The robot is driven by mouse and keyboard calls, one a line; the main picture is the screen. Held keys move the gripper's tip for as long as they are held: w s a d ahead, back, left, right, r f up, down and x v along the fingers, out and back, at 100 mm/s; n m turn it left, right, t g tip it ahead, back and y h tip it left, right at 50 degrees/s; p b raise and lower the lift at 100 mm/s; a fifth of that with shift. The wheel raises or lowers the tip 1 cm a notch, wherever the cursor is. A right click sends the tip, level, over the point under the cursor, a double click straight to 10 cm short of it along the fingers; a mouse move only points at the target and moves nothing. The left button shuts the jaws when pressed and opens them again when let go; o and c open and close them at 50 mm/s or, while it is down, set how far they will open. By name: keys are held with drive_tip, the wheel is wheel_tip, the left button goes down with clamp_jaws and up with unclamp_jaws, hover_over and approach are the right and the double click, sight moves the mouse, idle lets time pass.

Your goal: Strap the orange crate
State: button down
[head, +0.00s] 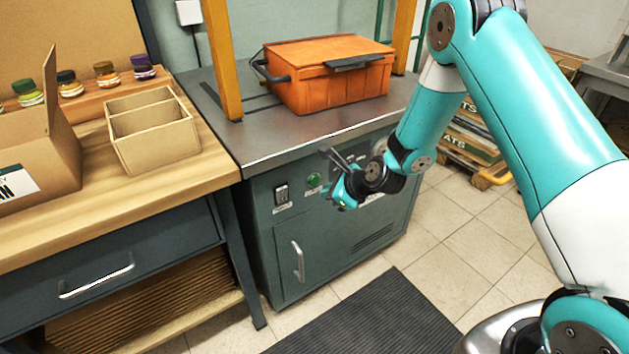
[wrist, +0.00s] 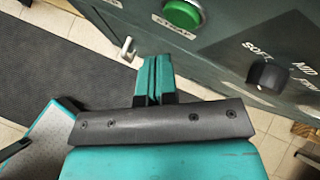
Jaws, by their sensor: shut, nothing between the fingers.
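The orange crate (head: 328,72) sits lidded on the grey top of the strapping machine (head: 300,135), between the posts of its yellow arch (head: 221,60). It has a black handle on its left end and a dark latch in front. I see no strap around it. My gripper (head: 328,154) is in front of the machine's front edge, below the crate and apart from it. Its fingers are closed together and empty in the wrist view (wrist: 155,78). The green start button (head: 314,180) is on the machine's front panel; it also shows in the wrist view (wrist: 181,14).
A tension knob (wrist: 267,74) marked SOFT and MID is on the panel. A rocker switch (head: 281,194) sits left of the button. A wooden bench (head: 210,165) at left holds a divided box (head: 150,150) and several jars. A dark mat (head: 370,318) lies on the floor.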

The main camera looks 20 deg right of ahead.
sight(314, 180)
drive_tip(key=shift+w+a, duration=0.2)
drive_tip(key=shift+w, duration=0.4)
idle(1.6)
drive_tip(key=shift+w+a, duration=0.1)
drive_tip(key=shift+w, duration=0.35)
